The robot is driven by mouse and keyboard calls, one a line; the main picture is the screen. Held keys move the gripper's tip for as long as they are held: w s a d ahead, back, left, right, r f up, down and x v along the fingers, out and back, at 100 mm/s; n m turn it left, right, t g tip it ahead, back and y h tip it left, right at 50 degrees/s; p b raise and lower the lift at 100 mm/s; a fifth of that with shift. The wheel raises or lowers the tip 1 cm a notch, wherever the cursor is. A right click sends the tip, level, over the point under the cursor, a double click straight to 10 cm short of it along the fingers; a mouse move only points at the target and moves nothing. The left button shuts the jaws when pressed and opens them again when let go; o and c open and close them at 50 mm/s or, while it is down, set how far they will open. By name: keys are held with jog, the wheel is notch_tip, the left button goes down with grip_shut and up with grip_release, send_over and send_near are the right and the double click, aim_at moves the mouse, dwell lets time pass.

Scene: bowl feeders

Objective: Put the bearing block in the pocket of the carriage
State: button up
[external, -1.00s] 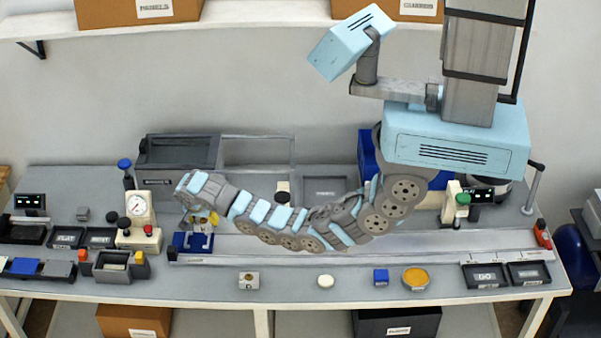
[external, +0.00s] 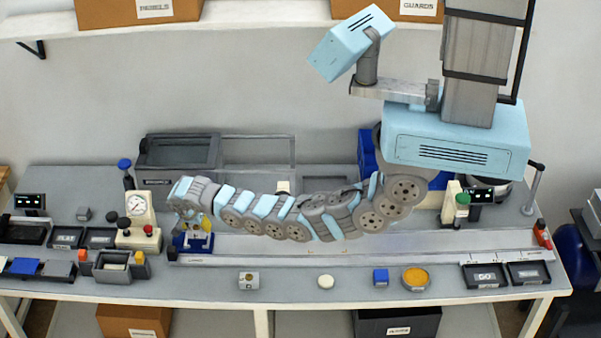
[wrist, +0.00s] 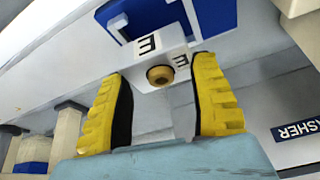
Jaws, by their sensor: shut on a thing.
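The bearing block (wrist: 148,100) is a pale block with a bronze bushing in its bore and a letter E on it. My gripper (wrist: 160,72) has yellow ribbed fingers shut on its two sides in the wrist view. The carriage is blue; it shows at the top of the wrist view (wrist: 213,15) and at the left end of the rail in the external view (external: 180,244). In the external view my gripper (external: 201,226) is low over the carriage.
The long pale rail (external: 340,244) runs right from the carriage. A similar block with a bronze bore (external: 249,281), a white disc (external: 326,281), a blue cube (external: 381,277) and an orange-filled dish (external: 415,277) stand along the front. A gauge stand (external: 138,225) is close left.

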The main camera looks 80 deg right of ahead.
aim_at(195, 230)
jog(key=shift+w+f, duration=0.15)
jog(key=shift+w+f, duration=0.1)
notch_tip(195, 230, down, 2)
jog(key=shift+f, duration=0.5)
jog(key=shift+b, duration=0.3)
jog(key=o, duration=1.2)
jog(key=shift+f, duration=0.1)
jog(key=shift+c, duration=0.2)
